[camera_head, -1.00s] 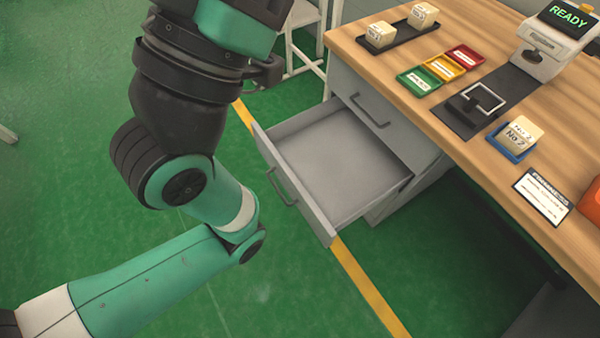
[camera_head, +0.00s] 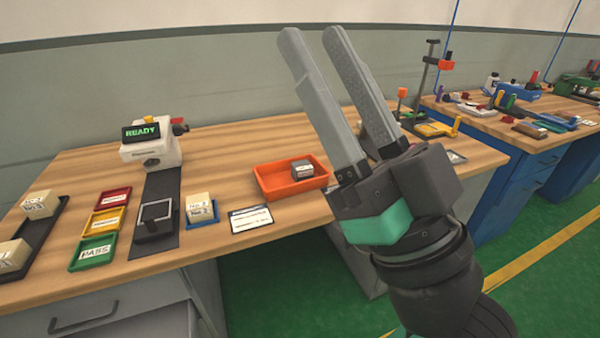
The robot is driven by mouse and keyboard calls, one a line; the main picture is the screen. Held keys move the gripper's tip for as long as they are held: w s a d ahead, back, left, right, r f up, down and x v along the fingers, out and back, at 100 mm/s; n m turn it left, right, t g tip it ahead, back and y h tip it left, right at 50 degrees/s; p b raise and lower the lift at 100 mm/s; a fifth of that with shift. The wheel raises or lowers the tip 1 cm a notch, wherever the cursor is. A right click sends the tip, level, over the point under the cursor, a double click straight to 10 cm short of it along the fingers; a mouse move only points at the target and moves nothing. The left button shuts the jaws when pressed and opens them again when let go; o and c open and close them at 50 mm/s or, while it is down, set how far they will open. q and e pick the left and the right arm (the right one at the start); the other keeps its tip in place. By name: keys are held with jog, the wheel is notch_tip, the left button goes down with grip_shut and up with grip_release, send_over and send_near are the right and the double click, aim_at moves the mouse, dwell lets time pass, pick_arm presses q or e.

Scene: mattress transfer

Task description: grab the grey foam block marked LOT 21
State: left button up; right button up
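A small grey block (camera_head: 302,169) with a pale face toward me sits in the orange tray (camera_head: 262,188), toward its right end. Its marking is too small to read. My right gripper (camera_head: 312,38) is in front of the bench on the right, with its two long grey fingers pointing up. The fingers are apart with nothing between them. The gripper shows right of the tray and does not touch the block. My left gripper is not in view.
The wooden bench (camera_head: 235,150) also holds a READY device (camera_head: 150,150), a label card (camera_head: 250,219), cream blocks, and red, yellow and green trays (camera_head: 95,252). A blue bench (camera_head: 520,165) stands at the right. Bare wood lies behind the orange tray.

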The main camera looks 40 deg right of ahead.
dwell(0.3)
jog(key=o, duration=1)
jog(key=shift+c, duration=0.2)
